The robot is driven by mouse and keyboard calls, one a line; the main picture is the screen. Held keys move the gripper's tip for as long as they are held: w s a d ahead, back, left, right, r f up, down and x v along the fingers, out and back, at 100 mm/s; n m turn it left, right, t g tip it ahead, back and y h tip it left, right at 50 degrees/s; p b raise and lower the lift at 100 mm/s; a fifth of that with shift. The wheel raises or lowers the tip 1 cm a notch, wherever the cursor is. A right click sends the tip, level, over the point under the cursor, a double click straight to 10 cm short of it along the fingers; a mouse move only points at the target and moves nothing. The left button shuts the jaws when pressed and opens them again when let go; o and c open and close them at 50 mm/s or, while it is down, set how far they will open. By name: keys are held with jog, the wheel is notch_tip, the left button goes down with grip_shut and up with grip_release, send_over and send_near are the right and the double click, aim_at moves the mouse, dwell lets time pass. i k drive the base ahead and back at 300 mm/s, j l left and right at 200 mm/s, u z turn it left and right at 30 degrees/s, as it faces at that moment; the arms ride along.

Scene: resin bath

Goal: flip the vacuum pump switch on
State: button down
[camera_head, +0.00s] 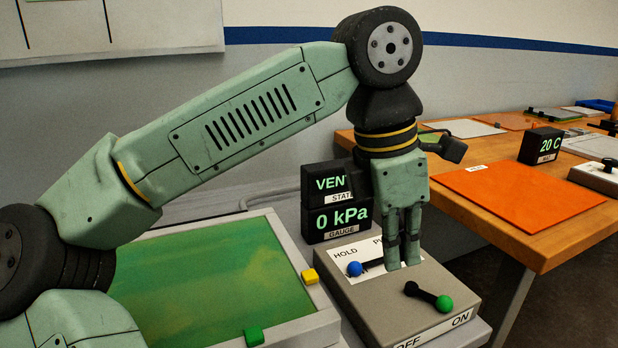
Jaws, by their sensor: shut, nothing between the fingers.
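A grey control box (372,312) stands at the lower right of the bath. It carries a black lever with a green knob (444,304), whose knob end points right, toward the ON label (461,319); the OFF label (407,342) is to the left. A second lever with a blue knob (354,269) points left, below the HOLD label (345,254). My gripper (403,264) points down, shut and empty, over the back part of the box, behind the green-knob lever. It partly covers the second lever and its other label. Whether the fingertips touch the box I cannot tell.
Two black displays stand behind the box; the gauge display (337,221) reads 0 kPa. The bath with a green surface (215,285) lies left, with yellow (310,276) and green (254,337) tabs. A wooden table (540,245) with an orange sheet (520,198) is at right.

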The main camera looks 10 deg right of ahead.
aim_at(443, 303)
jog(key=k, duration=1)
